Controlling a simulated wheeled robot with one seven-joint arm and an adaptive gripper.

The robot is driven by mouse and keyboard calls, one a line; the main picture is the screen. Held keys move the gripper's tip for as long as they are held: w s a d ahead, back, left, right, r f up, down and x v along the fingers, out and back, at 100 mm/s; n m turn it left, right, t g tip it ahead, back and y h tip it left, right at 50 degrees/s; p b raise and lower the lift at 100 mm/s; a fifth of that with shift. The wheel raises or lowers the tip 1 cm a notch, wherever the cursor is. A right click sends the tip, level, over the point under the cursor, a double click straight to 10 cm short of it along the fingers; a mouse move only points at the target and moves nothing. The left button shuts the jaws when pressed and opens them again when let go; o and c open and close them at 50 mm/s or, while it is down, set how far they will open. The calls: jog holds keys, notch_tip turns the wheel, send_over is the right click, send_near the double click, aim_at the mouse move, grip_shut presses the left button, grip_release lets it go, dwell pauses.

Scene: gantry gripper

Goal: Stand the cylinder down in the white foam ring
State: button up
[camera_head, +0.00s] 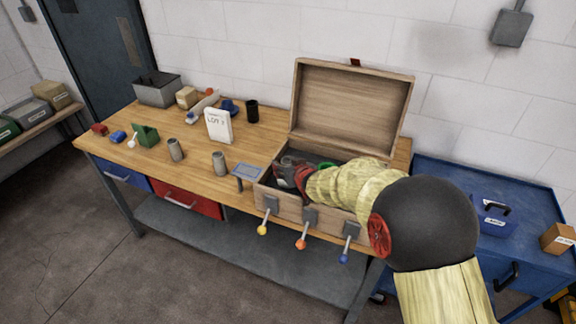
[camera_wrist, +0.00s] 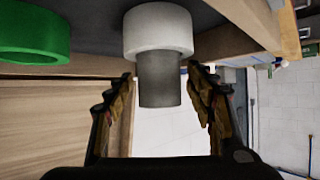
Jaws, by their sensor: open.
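In the wrist view the grey cylinder (camera_wrist: 160,82) stands with one end in the white foam ring (camera_wrist: 158,28), and its other end sticks out of the ring. The ring sits on the dark floor inside the wooden box (camera_head: 282,204). My gripper (camera_wrist: 160,76) is open, with one finger on each side of the cylinder and a visible gap to both. In the head view my gripper (camera_head: 292,176) is inside the box, and my arm hides much of the inside. The white ring cannot be made out there.
A green ring (camera_wrist: 32,38) lies beside the white one. The box lid (camera_head: 350,105) stands open behind. Two grey cylinders (camera_head: 176,150) (camera_head: 219,162) stand on the workbench (camera_head: 120,165) to the left. Levers with coloured knobs (camera_head: 300,244) stick out from the box front.

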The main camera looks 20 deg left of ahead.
jog(key=shift+s, duration=0.1)
jog(key=p+v, duration=0.2)
jog(key=v, duration=1)
jog(key=shift+d+r, duration=0.1)
jog(key=s+d+r+m+h, duration=0.15)
jog(key=s+d+r, duration=0.25)
jog(key=d, duration=0.5)
jog(key=s+d+r+m+g+h, duration=0.1)
jog(key=s+d+r+h, duration=0.2)
jog(key=d, duration=0.6)
jog(key=s+d+r+m+h, duration=0.15)
jog(key=s+d+r, duration=0.3)
jog(key=d, duration=0.45)
jog(key=s+d+m+g, duration=0.1)
jog(key=s+d, duration=0.2)
jog(key=s, duration=0.4)
jog(key=s+d+m+g+h, duration=0.1)
jog(key=s+d, duration=0.2)
jog(key=s, duration=0.4)
jog(key=s+d+m+g, duration=0.1)
jog(key=s+d, duration=0.3)
jog(key=s, duration=0.4)
jog(key=shift+f, duration=0.15)
